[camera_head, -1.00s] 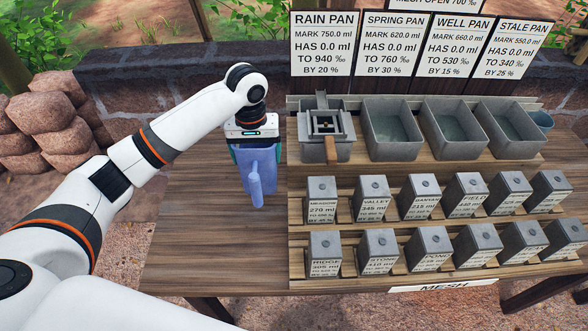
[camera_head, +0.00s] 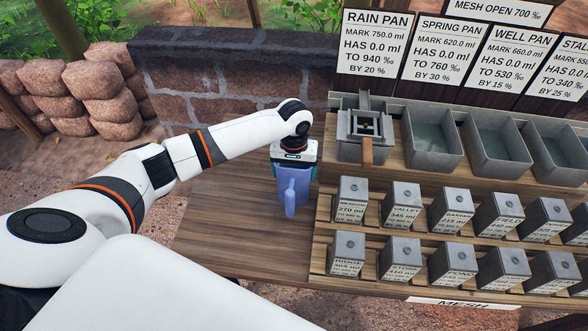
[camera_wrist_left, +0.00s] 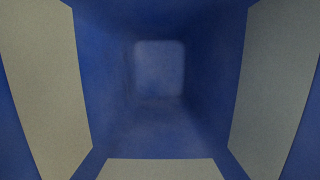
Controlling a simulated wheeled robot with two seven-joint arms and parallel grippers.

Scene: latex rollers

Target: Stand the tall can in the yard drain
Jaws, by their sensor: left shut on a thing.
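A blue can (camera_head: 297,190) with a paler upright handle or spout on its near side is at the left end of the wooden bench, left of the rain pan (camera_head: 362,145). I take it for the tall can. My left gripper (camera_head: 294,163) points down over its mouth and is shut on it. The left wrist view looks down into the can's blue inside (camera_wrist_left: 160,130), with pale grey pads at both sides. I cannot tell whether its base touches the bench. I see no yard drain. My right gripper is not in view.
The bench's left part (camera_head: 225,215) is bare wood. Grey pans (camera_head: 433,145) stand along the back right, with rows of labelled grey blocks (camera_head: 400,210) in front. A low stone wall (camera_head: 235,85) runs behind. Piled stones (camera_head: 105,95) are at the back left.

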